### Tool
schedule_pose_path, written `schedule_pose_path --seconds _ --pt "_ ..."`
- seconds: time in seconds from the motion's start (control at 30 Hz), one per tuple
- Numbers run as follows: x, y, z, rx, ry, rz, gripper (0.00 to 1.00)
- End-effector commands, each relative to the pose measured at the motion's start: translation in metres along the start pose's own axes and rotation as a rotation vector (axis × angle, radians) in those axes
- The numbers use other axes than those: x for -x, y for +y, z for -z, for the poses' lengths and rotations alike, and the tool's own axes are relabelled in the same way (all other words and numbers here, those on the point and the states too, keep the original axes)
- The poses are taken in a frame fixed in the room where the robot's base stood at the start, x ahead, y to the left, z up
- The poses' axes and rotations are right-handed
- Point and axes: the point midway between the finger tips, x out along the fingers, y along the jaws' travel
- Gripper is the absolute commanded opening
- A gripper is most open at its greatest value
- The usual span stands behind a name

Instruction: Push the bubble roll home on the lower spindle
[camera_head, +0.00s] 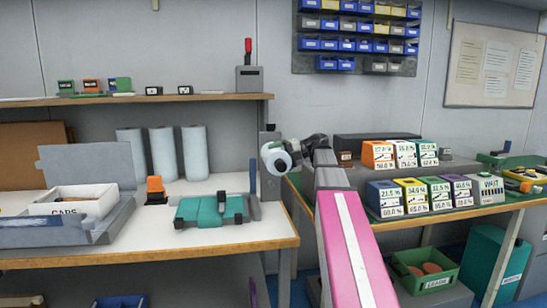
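A short pale roll (273,158), white with a bluish tint, shows beside a grey upright post (269,186) at the right end of the left bench. It looks like the bubble roll. A dark round spot shows on its near face. My gripper (292,150) is at the roll's right side, at the end of my bent arm. The fingers are too small and too covered to make out, so I cannot tell whether they grip the roll or only touch it. The lower spindle is not distinguishable; the roll and my wrist cover that part of the post.
Three tall pale-blue rolls (163,153) stand at the back of the left bench (220,233). A green device (211,210), an orange-black item (155,190) and an open grey box (105,165) lie there. The right bench holds several labelled boxes (412,197). A gap separates the benches.

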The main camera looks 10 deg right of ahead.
Motion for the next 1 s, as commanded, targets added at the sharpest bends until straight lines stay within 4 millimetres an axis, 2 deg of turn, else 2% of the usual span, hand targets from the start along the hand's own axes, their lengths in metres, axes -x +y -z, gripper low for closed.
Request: schedule_pose_path --seconds 1.0 --pt "0.000 0.000 0.035 0.000 0.000 -0.001 0.49"
